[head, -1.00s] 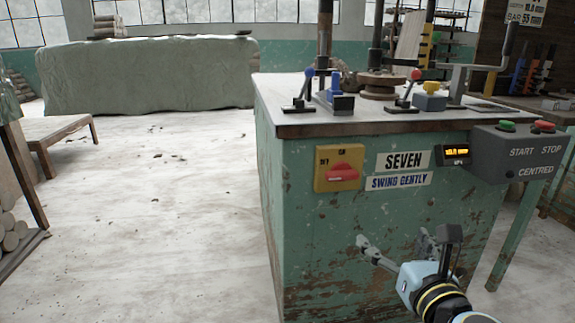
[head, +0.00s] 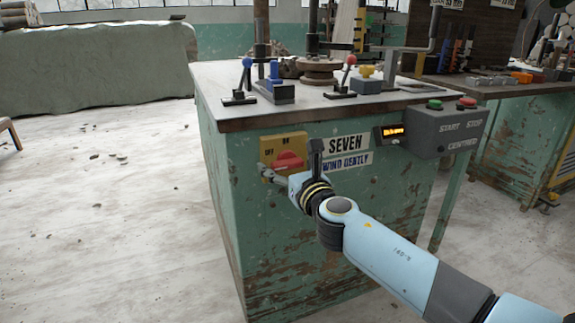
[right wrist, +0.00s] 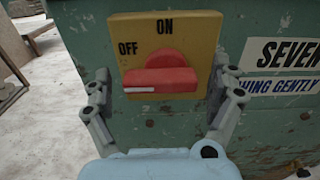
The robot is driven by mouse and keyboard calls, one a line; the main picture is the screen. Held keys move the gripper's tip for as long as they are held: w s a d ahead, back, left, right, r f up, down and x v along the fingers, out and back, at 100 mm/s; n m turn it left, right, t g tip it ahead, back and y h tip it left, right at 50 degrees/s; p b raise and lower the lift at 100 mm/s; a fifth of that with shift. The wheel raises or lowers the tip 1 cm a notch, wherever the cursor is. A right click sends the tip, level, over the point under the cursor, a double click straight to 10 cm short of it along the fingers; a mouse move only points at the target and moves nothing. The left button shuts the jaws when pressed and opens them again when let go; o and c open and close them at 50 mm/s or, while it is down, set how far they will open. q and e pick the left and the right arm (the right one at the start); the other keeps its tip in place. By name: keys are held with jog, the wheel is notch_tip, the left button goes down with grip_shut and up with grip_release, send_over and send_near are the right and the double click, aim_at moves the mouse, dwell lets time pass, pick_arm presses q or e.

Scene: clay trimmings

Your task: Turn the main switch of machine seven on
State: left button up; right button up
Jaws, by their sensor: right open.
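The main switch is a red knob (head: 289,160) on a yellow plate (head: 272,143), on the front of the green machine (head: 222,165) labelled SEVEN (head: 346,144). In the right wrist view the knob (right wrist: 160,78) has its bar lying level, its white mark at the left on the OFF side; ON is printed at the top of the plate (right wrist: 200,28). My right gripper (head: 278,173) is in front of the switch. In the right wrist view its open fingers (right wrist: 162,80) stand left and right of the knob, apart from it. My left gripper is out of view.
Levers with blue (head: 247,63) and red (head: 351,60) knobs stand on the machine top. The floor at the left is mostly clear.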

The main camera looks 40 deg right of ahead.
jog(key=shift+w, duration=0.2)
jog(key=shift+c, duration=0.4)
jog(key=c, duration=1.1)
